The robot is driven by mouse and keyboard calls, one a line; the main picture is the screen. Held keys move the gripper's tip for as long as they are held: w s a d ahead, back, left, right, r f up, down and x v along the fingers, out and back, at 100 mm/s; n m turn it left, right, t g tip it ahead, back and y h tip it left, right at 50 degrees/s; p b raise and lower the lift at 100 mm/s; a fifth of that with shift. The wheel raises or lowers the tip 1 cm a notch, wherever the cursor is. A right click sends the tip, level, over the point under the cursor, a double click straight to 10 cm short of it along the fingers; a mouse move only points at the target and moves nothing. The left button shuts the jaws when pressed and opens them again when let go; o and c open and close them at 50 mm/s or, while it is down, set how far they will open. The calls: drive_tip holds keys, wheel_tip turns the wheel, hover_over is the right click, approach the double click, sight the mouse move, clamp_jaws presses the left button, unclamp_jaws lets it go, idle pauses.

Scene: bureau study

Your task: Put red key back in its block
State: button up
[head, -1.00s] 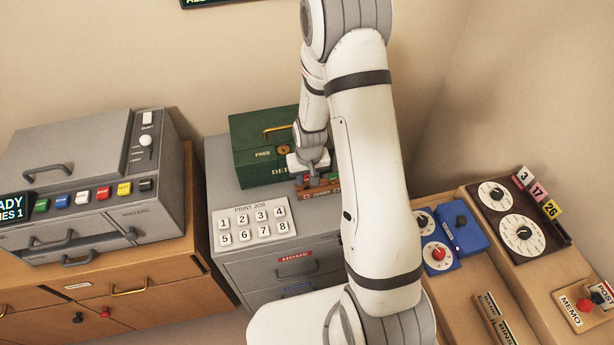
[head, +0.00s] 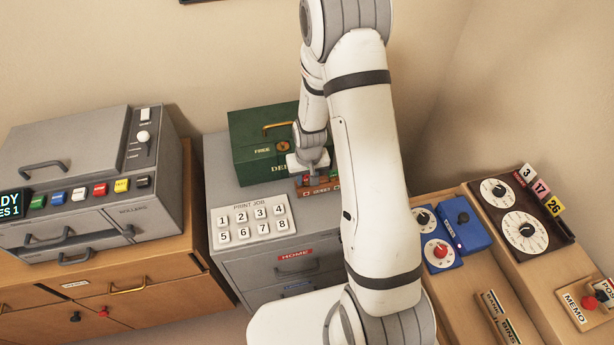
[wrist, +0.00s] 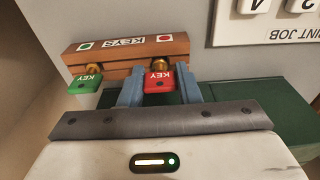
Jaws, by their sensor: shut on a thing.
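The wooden key block (wrist: 125,47) marked KEYS shows upside down in the wrist view, with a green and a red dot on top. It also shows in the head view (head: 319,190), partly hidden by my arm. The red key (wrist: 159,84) is between the two blue-grey fingers of my gripper (wrist: 160,88), which is shut on it. Its brass part meets the block's face below the red dot; how deep it sits I cannot tell. The green key (wrist: 84,84) sits at the block's other position, left of my gripper. In the head view my gripper (head: 307,164) is at the block.
A green box (head: 262,155) stands on the grey cabinet (head: 222,177), behind and left of the block. The PRINT JOB button panel (head: 252,221) lies in front. A grey printer (head: 80,165) stands left. A blue dial unit (head: 440,248) stands right.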

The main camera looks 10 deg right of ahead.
drive_tip(key=o, duration=1)
drive_tip(key=shift+o, duration=0.2)
wheel_tip(320, 180, up, 8)
drive_tip(key=s, duration=0.1)
drive_tip(key=shift+f+b, duration=0.2)
drive_tip(key=shift+b, duration=0.25)
drive_tip(key=s+r+t, duration=0.1)
drive_tip(key=s+r, duration=1.9)
drive_tip(key=r, duration=0.2)
drive_tip(key=shift+s+t, duration=0.2)
drive_tip(key=shift+t, duration=0.1)
